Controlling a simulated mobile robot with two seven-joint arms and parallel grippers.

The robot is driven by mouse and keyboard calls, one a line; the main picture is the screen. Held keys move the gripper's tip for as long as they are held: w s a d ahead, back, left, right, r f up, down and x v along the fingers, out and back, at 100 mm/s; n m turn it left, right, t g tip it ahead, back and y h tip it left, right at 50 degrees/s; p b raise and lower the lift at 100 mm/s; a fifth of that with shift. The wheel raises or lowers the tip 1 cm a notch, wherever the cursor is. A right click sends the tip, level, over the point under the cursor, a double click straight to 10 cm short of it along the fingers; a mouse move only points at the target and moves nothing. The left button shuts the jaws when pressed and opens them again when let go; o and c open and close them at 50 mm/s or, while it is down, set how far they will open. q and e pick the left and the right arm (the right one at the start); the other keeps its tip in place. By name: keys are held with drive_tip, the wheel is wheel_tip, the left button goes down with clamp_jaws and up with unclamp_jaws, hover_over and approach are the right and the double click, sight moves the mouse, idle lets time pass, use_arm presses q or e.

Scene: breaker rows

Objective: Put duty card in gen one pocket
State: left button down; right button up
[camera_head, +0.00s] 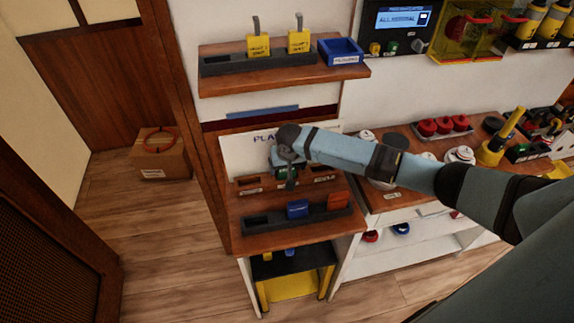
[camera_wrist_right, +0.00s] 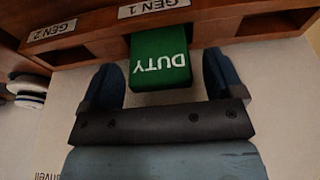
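The green duty card (camera_wrist_right: 160,58) stands at the wooden ledge by the GEN 1 label (camera_wrist_right: 155,9) in the right wrist view. Its lower end meets the gen one pocket area, but I cannot tell how deep it sits. My right gripper (camera_wrist_right: 160,82) has one finger on each side of the card, with a visible gap on both sides, so it looks open around it. In the head view my right gripper (camera_head: 289,174) is over the labelled pocket row and mostly hides the card. My left gripper is not in view.
The GEN 2 label (camera_wrist_right: 58,30) is beside GEN 1. In front of the pockets, a dark rack (camera_head: 264,222) holds a blue card (camera_head: 298,209) and an orange card (camera_head: 338,200).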

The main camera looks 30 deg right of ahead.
drive_tip(key=d+v, duration=0.1)
drive_tip(key=v, duration=1.1)
drive_tip(key=shift+a+r+b, duration=0.2)
drive_tip(key=shift+a+b, duration=0.25)
drive_tip(key=shift+a, duration=0.05)
drive_tip(key=s+a+f+n+y, duration=0.1)
drive_tip(key=s+a+f+n, duration=0.15)
drive_tip(key=s+a, duration=0.4)
drive_tip(key=s+a+f+n+y, duration=0.1)
drive_tip(key=s+a+f+n, duration=0.15)
drive_tip(key=s, duration=0.65)
drive_tip(key=s+d+r, duration=0.1)
drive_tip(key=s+d, duration=0.1)
drive_tip(key=s, duration=0.7)
drive_tip(key=s+d, duration=0.3)
drive_tip(key=s, duration=0.6)
drive_tip(key=w+a+f+t, duration=0.1)
drive_tip(key=a+f+t, duration=0.1)
drive_tip(key=f, duration=0.2)
drive_tip(key=w+a+f+t+y, duration=0.1)
drive_tip(key=w+a+f+t, duration=0.1)
drive_tip(key=f+t, duration=0.1)
drive_tip(key=w+a+f+n+t, duration=0.1)
drive_tip(key=w+a+f+t, duration=0.1)
drive_tip(key=f, duration=0.4)
drive_tip(key=shift+w+a+t+y, duration=0.15)
drive_tip(key=shift+a+t+y, duration=0.05)
drive_tip(key=shift+t+y, duration=0.2)
